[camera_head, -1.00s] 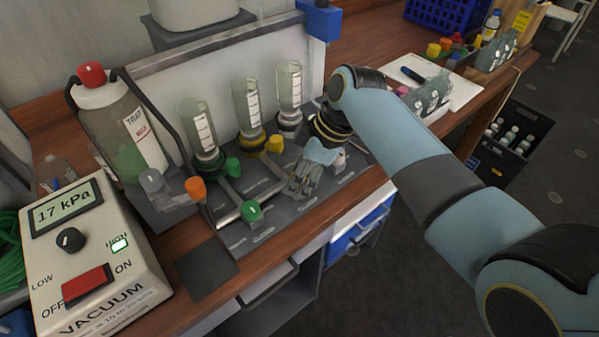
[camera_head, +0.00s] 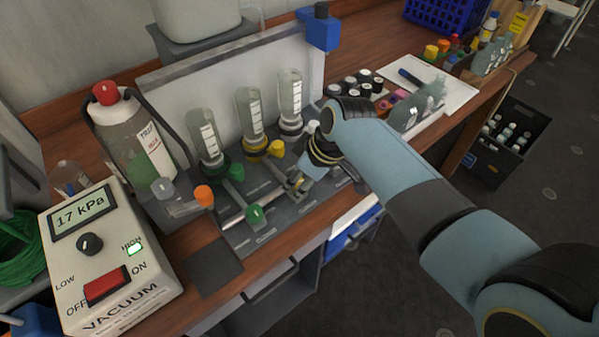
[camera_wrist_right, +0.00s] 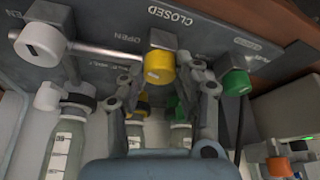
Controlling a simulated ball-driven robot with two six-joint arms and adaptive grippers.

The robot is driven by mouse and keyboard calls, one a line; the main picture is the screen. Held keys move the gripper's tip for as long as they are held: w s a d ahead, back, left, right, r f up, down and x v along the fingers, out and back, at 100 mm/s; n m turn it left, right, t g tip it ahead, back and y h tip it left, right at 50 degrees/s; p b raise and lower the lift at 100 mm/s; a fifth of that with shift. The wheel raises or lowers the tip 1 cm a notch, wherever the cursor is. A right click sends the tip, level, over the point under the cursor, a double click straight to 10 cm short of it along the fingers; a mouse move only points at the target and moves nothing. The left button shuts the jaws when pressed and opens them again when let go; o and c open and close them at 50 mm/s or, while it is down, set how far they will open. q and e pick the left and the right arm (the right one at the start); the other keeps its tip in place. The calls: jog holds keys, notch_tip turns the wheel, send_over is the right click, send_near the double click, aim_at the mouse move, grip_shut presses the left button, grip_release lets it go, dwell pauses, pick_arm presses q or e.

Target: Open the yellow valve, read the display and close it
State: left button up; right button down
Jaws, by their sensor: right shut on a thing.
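The yellow valve (camera_wrist_right: 160,68) sits on the grey manifold panel (camera_wrist_right: 230,20) in the right wrist view, near the words OPEN and CLOSED. My right gripper (camera_wrist_right: 165,75) has a finger on either side of the yellow knob and is shut on it. In the head view my right gripper (camera_head: 298,184) is low over the manifold, with a bit of yellow showing between its fingers. How far the knob is turned I cannot tell. The display (camera_head: 82,212) on the vacuum box (camera_head: 150,262) reads 17 kPa. A green light (camera_head: 134,250) is lit beside HIGH. My left gripper is not in view.
A green valve (camera_head: 256,214) stands left of my gripper; a white one (camera_wrist_right: 43,44) shows in the wrist view. Three graduated funnels (camera_head: 250,115) stand behind, one with a yellow collar. A capped bottle (camera_head: 130,135) stands at left. Vials (camera_head: 362,88) stand behind my arm.

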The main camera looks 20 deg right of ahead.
jog(key=c, duration=1)
grip_release()
jog(key=shift+o, duration=0.2)
jog(key=v, duration=1.2)
